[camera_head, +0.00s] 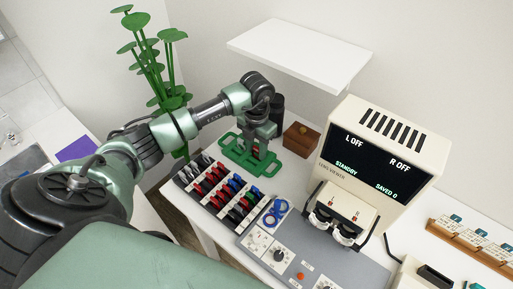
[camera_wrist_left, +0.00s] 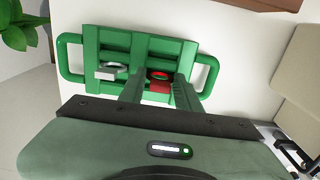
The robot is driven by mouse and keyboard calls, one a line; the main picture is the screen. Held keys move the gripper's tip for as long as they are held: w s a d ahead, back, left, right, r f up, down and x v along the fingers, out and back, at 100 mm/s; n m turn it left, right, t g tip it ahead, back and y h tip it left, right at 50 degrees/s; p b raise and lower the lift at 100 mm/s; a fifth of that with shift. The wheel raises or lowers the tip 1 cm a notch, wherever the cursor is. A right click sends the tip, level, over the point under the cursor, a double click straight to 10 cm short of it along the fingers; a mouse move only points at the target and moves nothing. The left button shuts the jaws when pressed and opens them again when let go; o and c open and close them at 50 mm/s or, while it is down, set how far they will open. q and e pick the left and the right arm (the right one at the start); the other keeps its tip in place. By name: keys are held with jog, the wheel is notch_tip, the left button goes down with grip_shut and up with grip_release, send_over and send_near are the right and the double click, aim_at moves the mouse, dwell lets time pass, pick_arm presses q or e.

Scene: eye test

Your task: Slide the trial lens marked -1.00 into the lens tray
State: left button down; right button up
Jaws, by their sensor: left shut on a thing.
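The green lens tray (camera_head: 235,147) with a handle at each end lies on the white table; it also shows in the wrist view (camera_wrist_left: 98,42). A silver-grey lens (camera_wrist_left: 112,70) sits in its left part. My left gripper (camera_wrist_left: 160,88) is over the tray, shut on a red lens (camera_wrist_left: 158,78) with a round ring at its top. I cannot tell whether the red lens is seated in a slot or just above it, and its marking is not readable. In the head view my left gripper (camera_head: 257,150) hides part of the tray. My right gripper is not in view.
A rack of black, red, blue and grey lenses (camera_head: 222,195) stands in front of the tray. A blue trial frame (camera_head: 275,212) lies beside it. A wooden box (camera_head: 302,137) is right of the tray.

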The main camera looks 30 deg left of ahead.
pick_arm(q)
jog(key=shift+f+b, duration=0.3)
jog(key=shift+f, duration=0.25)
jog(key=c, duration=0.9)
grip_release()
jog(key=shift+r+b, duration=0.75)
jog(key=shift+r, duration=3.2)
jog(key=shift+s+f, duration=0.1)
